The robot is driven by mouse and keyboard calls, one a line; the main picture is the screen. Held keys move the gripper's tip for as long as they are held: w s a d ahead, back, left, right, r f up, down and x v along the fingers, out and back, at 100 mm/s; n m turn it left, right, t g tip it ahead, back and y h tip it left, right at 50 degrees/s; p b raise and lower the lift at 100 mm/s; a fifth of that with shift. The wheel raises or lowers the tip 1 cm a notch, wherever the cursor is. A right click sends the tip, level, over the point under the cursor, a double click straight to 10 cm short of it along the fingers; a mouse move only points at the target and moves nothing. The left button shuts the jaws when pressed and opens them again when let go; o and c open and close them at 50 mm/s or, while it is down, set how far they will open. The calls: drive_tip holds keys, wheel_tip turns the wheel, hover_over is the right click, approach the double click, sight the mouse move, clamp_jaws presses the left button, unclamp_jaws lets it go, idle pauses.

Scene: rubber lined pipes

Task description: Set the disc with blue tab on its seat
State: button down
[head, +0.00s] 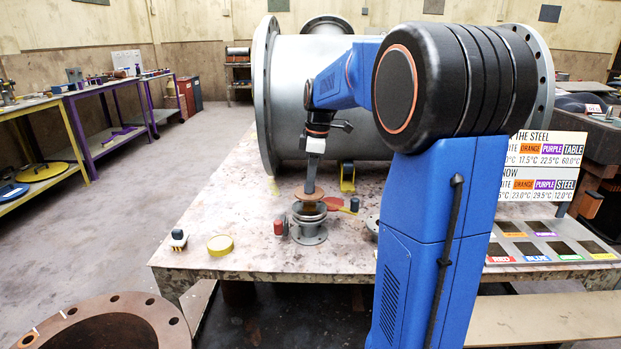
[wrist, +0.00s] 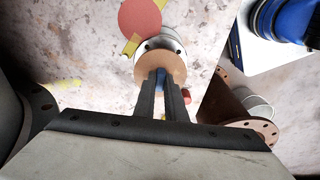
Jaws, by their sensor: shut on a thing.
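My gripper (wrist: 161,82) points down and is shut on the blue tab (wrist: 160,74) of a copper-tan disc (wrist: 150,64). In the head view the disc (head: 303,194) is roughly level, just above a short grey flanged pipe stub (head: 309,232) standing on the table. In the wrist view the disc overlaps the stub's grey flange (wrist: 163,36), whose far part shows past the disc. I cannot tell whether disc and stub touch. The blue tab is hidden in the head view.
A red disc (wrist: 140,16) with yellow tabs lies beyond the stub. A large grey pipe (head: 335,95) fills the back.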

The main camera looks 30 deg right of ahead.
sight(317, 193)
drive_tip(key=shift+f, duration=1.8)
drive_tip(key=shift+f, duration=0.45)
drive_tip(key=c, duration=1.7)
unclamp_jaws()
drive_tip(key=shift+c, duration=0.2)
wheel_tip(317, 193, up, 17)
drive_tip(key=s+d, duration=0.1)
drive_tip(key=shift+d, duration=0.35)
drive_tip(key=shift+s+r, duration=0.1)
drive_tip(key=s+a+f+m+t+h, duration=0.1)
drive_tip(key=s+a+f+m, duration=0.2)
drive_tip(key=s+a, duration=0.4)
drive_tip(key=s+a+f+m+t, duration=0.1)
drive_tip(key=s+a+f+m, duration=0.3)
drive_tip(key=s, duration=0.4)
drive_tip(key=s+a+f+m+t, duration=0.2)
drive_tip(key=s+a+f+m, duration=0.2)
drive_tip(key=s+f, duration=0.8)
drive_tip(key=s+a, duration=0.2)
drive_tip(key=shift+a+f, duration=0.3)
drive_tip(key=shift+a, duration=0.05)
